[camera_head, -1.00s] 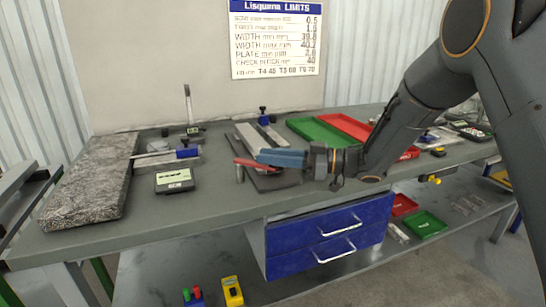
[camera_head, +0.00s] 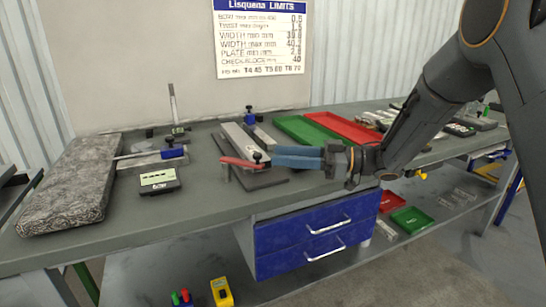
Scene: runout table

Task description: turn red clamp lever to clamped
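The red clamp lever (camera_head: 238,163) lies nearly level across the near end of a long grey metal bar fixture (camera_head: 243,142) on a dark plate. A black knob (camera_head: 257,157) stands at its right end, and a small grey post stands below its left end. My gripper (camera_head: 274,156) points left, with its two blue fingers just right of the knob. The fingers show as two bars with a narrow gap and nothing visible between them. The fingertips look close to the lever's right end; I cannot tell whether they touch it.
A granite slab (camera_head: 70,190), a green-screened meter (camera_head: 158,181) and a blue-ended gauge (camera_head: 172,152) are at left. Green (camera_head: 300,131) and red (camera_head: 342,126) trays lie behind my gripper. A second blue-knobbed clamp (camera_head: 249,116) stands at the bar's far end. Blue drawers (camera_head: 315,235) hang below.

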